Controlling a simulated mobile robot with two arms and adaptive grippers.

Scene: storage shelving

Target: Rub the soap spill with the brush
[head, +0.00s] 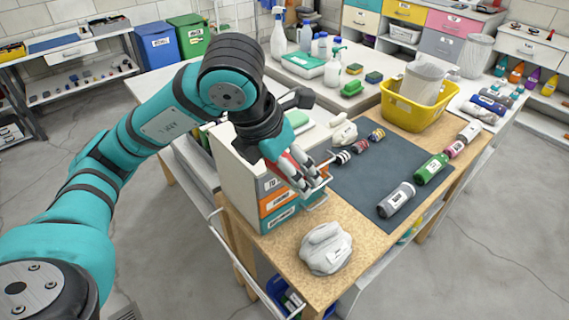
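My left gripper (306,184) reaches in from the left and hangs over the front of a small drawer box (245,183). Its grey fingers lie close to the drawer handles; whether they touch, and whether they are open or shut, I cannot tell. A green item (297,118) shows on the box top, partly hidden by my wrist; I cannot tell what it is. I cannot make out a brush or a soap spill for certain. Small green items (352,88) and spray bottles (278,35) stand on the back table. My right gripper is not in view.
A dark mat (380,165) has a clear middle, with a grey bottle (396,199), a green bottle (431,168) and small rolls along its edges. A white bundle (326,248) lies at the front of the wooden table. A yellow tub (408,115) stands behind the mat.

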